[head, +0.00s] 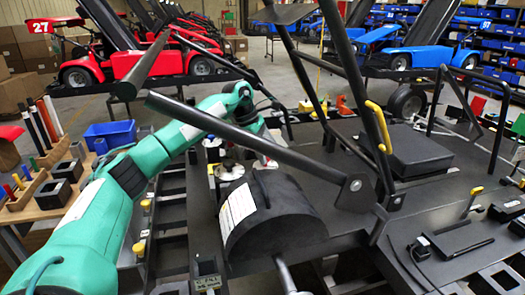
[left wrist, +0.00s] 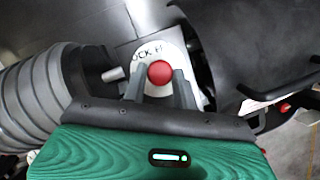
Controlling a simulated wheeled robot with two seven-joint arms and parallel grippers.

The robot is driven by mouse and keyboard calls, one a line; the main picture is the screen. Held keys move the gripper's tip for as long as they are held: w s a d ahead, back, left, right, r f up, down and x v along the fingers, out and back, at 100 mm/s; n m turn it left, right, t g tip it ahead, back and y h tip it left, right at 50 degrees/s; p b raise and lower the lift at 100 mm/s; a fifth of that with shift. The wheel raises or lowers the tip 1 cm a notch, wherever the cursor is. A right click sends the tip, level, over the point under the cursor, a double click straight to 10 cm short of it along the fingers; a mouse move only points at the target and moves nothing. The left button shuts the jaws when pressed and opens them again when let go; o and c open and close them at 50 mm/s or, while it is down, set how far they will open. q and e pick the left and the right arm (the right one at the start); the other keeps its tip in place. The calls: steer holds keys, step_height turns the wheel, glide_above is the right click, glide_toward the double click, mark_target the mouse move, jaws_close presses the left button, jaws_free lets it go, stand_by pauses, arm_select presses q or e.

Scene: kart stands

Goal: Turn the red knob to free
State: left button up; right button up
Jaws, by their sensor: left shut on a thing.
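The red knob (left wrist: 161,73) is a round red cap in front of a white label plate (left wrist: 178,50) with partly covered black letters, in the left wrist view. My left gripper (left wrist: 161,86) has its two grey fingers on either side of the knob and is shut on it. In the head view my left gripper (head: 266,150) is at the kart's frame, beyond a dark slanted bar, and the knob is mostly hidden there. The knob's setting cannot be read. My right gripper is not in view.
A black rounded housing (head: 272,218) with a white label stands just in front of the gripper. Dark slanted bars (head: 258,142) cross close to my left arm. A wooden bench (head: 45,205) with blocks and a blue bin (head: 110,133) is at the left.

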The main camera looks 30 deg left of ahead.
arm_select(q)
steer(key=shift+r+m, duration=0.1)
steer(key=shift+m, duration=0.4)
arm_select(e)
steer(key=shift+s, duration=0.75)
arm_select(q)
steer(key=o, duration=1)
steer(key=shift+c, duration=0.2)
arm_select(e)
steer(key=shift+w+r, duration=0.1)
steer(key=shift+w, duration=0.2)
arm_select(q)
steer(key=b+v, duration=0.1)
steer(key=v, duration=1.2)
steer(key=shift+w+a+r, duration=0.15)
steer(key=shift+w+r, duration=0.15)
steer(key=shift+r, duration=0.1)
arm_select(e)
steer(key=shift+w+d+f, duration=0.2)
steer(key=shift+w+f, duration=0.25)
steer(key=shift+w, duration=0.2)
